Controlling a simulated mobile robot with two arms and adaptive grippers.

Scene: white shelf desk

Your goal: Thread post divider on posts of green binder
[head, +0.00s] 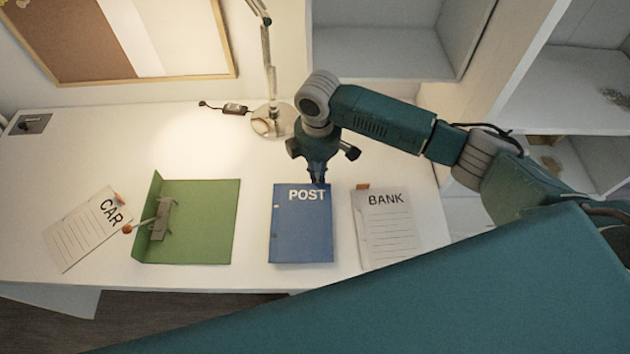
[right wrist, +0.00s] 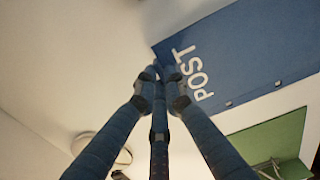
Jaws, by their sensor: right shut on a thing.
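The blue POST divider (head: 302,235) lies in the middle of the desk, and whether it is lifted a little cannot be told. My right gripper (head: 319,181) is shut on its far edge, near the word POST. In the right wrist view the fingers (right wrist: 163,75) meet at the edge of the blue divider (right wrist: 240,60), whose punched holes show along one side. The green binder (head: 205,225) lies open to the left, with a metal post mechanism (head: 162,217) and an orange-tipped lever. A corner of the binder shows in the right wrist view (right wrist: 268,145). My left gripper is not in view.
A CAR divider (head: 80,232) lies tilted left of the binder, and a BANK divider (head: 388,232) lies right of the blue one. A lamp base (head: 272,122) stands at the back. Shelf walls (head: 390,52) rise behind and right. Bare desk separates binder and blue divider.

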